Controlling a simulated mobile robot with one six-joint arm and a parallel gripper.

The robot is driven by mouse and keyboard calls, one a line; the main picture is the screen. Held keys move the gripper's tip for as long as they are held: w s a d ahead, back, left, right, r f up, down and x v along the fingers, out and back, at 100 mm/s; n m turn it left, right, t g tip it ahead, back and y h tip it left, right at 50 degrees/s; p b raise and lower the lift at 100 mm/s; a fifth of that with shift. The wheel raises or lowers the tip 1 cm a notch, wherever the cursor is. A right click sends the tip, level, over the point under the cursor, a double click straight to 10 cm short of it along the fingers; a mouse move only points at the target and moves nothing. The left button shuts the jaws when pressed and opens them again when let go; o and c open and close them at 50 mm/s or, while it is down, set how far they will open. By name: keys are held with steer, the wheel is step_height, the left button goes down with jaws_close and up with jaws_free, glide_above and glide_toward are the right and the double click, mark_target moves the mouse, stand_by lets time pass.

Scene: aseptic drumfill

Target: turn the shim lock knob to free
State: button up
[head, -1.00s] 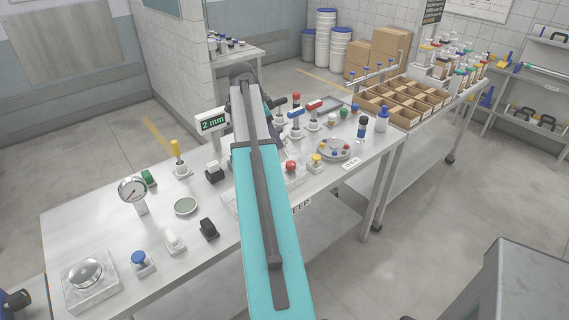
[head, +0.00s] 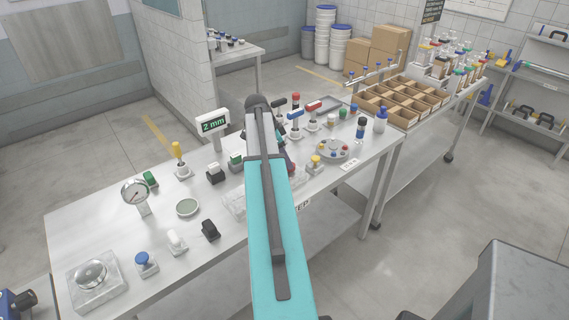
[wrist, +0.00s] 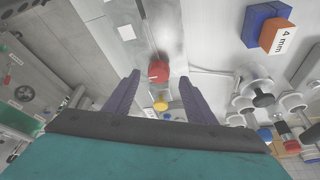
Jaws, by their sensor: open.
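I cannot tell for sure which control is the shim lock knob. In the wrist view a red round knob (wrist: 158,71) lies between the fingertips as seen in the picture, with a yellow knob (wrist: 160,103) just below it. My gripper (wrist: 159,77) is open, its two purple fingers apart on either side, and nothing is visibly held. Whether the fingers touch the red knob is unclear. In the head view my arm mostly hides the gripper and the red knob. A yellow-topped knob (head: 316,160) stands just right of the arm.
A 4 mm block (wrist: 278,35) shows upper right in the wrist view.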

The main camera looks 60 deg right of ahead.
steer(key=shift+p+x, duration=0.4)
steer(key=shift+x, duration=1.1)
